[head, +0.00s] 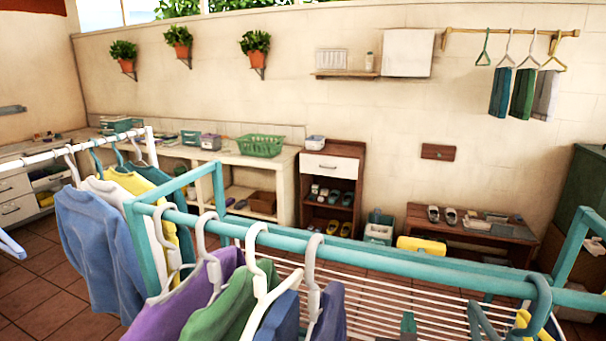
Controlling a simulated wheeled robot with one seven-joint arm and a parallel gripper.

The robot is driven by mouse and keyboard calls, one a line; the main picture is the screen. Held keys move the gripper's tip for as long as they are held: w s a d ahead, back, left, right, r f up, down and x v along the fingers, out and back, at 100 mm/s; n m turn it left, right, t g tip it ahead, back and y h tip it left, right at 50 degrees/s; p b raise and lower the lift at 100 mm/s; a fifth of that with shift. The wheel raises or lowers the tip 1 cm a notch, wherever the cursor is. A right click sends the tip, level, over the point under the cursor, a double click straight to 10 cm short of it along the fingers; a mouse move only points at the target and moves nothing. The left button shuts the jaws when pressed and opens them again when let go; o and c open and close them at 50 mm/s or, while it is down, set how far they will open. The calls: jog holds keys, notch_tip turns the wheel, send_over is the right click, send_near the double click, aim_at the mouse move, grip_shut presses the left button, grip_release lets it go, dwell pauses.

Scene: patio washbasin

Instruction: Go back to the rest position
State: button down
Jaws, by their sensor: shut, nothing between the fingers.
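My gripper does not show in the head view. No part of my arm can be made out for sure. A teal clothes rail (400,262) crosses the near foreground. White hangers on it carry a purple garment (205,295), a green garment (235,310) and blue ones beside them. A teal hanger (540,300) hangs at the rail's right end.
A white rail at left holds a blue shirt (100,240) and other clothes. A white drying rack (375,305) lies behind the teal rail. Along the back wall stand a counter with a green basket (260,146), a shoe cabinet (331,165) and a low bench (470,232).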

jog(key=s+a+f+n+y, duration=0.1)
jog(key=s+a+f, duration=0.65)
jog(key=f, duration=0.25)
jog(key=s+a+f+n+y, duration=0.1)
jog(key=s+a+f, duration=0.5)
jog(key=s+f, duration=0.3)
jog(key=s+a+y, duration=0.1)
jog(key=s+a, duration=0.2)
jog(key=s, duration=0.5)
jog(key=s+a+y, duration=0.1)
jog(key=s+a, duration=0.3)
jog(key=s, duration=0.5)
jog(key=s+a+t+y, duration=0.1)
jog(key=s+a, duration=0.3)
jog(key=s, duration=0.4)
jog(key=shift+s+n, duration=0.2)
jog(key=shift+n, duration=0.1)
